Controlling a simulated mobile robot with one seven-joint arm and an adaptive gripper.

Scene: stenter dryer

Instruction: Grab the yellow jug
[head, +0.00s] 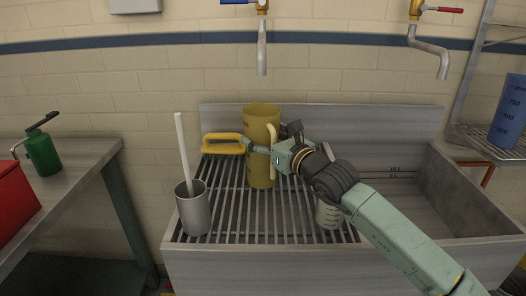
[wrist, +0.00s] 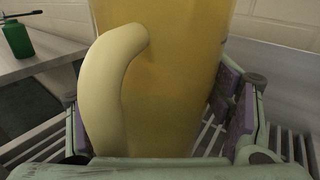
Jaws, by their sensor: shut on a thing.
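The yellow jug (head: 262,150) stands upright on the slatted rack of the sink in the head view, with its pale yellow handle (head: 272,150) toward my arm. It fills the middle of the wrist view (wrist: 175,80), with the curved handle (wrist: 105,85) on the left. My gripper (head: 262,152) reaches the jug from the right. In the wrist view its purple-padded fingers are on either side of the jug, and it is shut on the jug. The exact contact of the pads is partly hidden. The jug's base is hidden in the wrist view.
A yellow-handled object (head: 223,144) lies just left of the jug. A metal cup (head: 194,208) with a white rod stands front left. A pale beaker (head: 329,212) stands partly behind my arm. A tap (head: 262,45) hangs above. The right basin (head: 400,205) looks clear.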

